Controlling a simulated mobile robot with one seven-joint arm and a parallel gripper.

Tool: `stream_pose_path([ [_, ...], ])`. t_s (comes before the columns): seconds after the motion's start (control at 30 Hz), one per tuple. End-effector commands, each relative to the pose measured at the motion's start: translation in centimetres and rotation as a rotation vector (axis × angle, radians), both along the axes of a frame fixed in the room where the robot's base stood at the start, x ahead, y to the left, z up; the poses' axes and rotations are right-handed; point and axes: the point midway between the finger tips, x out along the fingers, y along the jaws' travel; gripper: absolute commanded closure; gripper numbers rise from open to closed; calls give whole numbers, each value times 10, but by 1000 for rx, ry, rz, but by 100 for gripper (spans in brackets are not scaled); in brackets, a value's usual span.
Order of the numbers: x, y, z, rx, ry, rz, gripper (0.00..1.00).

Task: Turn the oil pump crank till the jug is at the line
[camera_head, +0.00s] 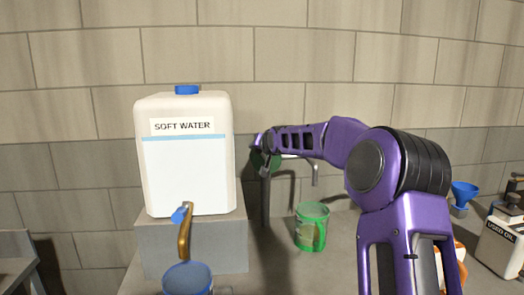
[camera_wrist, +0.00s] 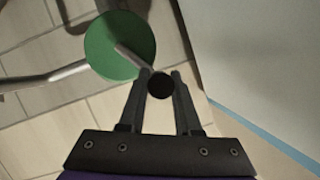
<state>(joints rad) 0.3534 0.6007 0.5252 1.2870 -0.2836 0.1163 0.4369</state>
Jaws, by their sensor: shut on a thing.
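The oil pump shows as a green round body (camera_head: 268,163) on a grey post, partly hidden by my arm. In the wrist view the green pump disc (camera_wrist: 108,42) has a metal crank arm ending in a black knob (camera_wrist: 160,86). My gripper (camera_wrist: 161,76) is shut on this black knob, one finger on each side. In the head view my gripper (camera_head: 256,142) is small and seen from the side.
A white soft water tank (camera_head: 188,180) stands on a grey block (camera_head: 195,253) close left of the pump. A blue cup (camera_head: 188,278) is below its tap. A used oil can (camera_head: 502,248) and a blue funnel (camera_head: 464,193) are at the right. A tiled wall is behind.

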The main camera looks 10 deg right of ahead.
Motion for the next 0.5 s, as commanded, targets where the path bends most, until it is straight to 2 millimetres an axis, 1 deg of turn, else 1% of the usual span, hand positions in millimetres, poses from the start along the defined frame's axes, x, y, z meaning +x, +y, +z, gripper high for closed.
stream_pose_path([
  [0.03, 0, 8, -5, -46, -5, 6, 100],
  [0.2, 0, 17, -13, -191, -4, 5, 100],
  [0.5, 0, 25, -24, -400, -3, 2, 100],
])
